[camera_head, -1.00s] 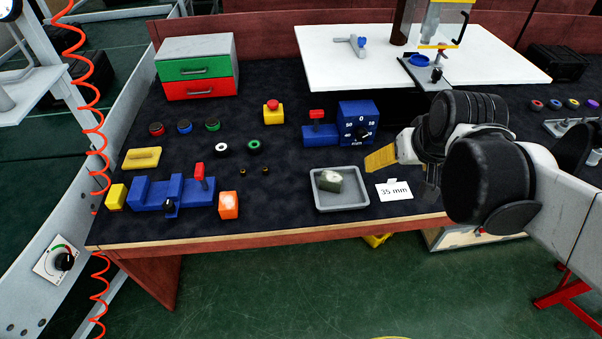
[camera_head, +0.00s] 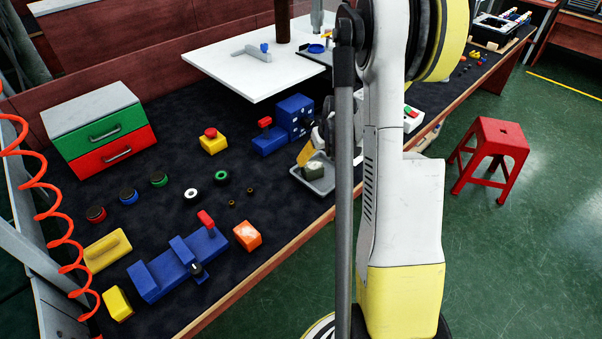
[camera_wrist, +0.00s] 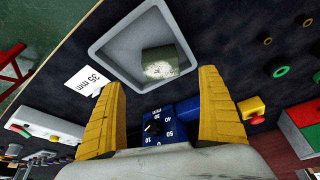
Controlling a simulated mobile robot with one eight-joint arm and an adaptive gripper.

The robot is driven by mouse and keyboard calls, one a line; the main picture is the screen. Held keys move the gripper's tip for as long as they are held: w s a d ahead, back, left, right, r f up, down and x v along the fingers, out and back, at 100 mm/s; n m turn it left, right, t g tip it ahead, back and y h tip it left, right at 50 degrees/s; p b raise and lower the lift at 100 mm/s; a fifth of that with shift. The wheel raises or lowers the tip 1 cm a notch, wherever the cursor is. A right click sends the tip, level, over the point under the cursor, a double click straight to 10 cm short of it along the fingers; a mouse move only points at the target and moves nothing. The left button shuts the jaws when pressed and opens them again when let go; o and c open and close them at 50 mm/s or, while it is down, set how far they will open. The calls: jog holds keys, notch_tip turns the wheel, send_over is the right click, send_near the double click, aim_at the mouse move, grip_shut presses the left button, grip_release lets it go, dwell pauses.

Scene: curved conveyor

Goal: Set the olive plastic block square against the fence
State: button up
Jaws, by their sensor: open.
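The olive block (camera_head: 315,168) lies in the grey tray (camera_head: 325,189) near the table's front edge. In the wrist view the block (camera_wrist: 161,64) has a dark olive side and a pale, speckled face, and sits toward one side of the tray (camera_wrist: 113,61). My gripper (camera_wrist: 161,79) is open, its yellow fingers spread to either side of the block and apart from it. In the head view one yellow finger (camera_head: 305,154) shows beside the block; my arm hides the rest. A blue fixture with a numbered dial (camera_head: 294,114) stands behind the tray. Which part is the fence is unclear.
A long blue fixture (camera_head: 165,275) with a red lever stands at front left, near an orange block (camera_head: 247,236) and yellow blocks. A "35 mm" card (camera_wrist: 88,82) lies beside the tray. A white board (camera_head: 250,70) is behind. A red stool (camera_head: 490,150) stands on the floor.

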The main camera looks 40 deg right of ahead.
aim_at(312, 164)
jog(key=b+x, duration=0.1)
jog(key=x, duration=0.2)
jog(key=shift+d+f, duration=0.1)
jog(key=shift+d, duration=0.1)
jog(key=b+x, duration=0.1)
jog(key=x, duration=0.2)
jog(key=b+x, duration=0.2)
jog(key=x, duration=0.1)
jog(key=shift+w+a, duration=0.15)
jog(key=shift+w, duration=0.2)
jog(key=shift+r, duration=0.25)
jog(key=c, duration=1.4)
jog(key=shift+r+p, duration=0.55)
jog(key=shift+r, duration=0.1)
jog(key=shift+c, duration=0.2)
notch_tip(312, 164, up, 3)
jog(key=shift+f+p, duration=0.1)
jog(key=shift+p, duration=0.65)
jog(key=s+d+r+p, duration=0.2)
jog(key=d+r+p, duration=0.2)
jog(key=d+r, duration=0.3)
jog(key=d, duration=0.4)
jog(key=shift+s+d, duration=0.15)
jog(key=shift+s, duration=0.05)
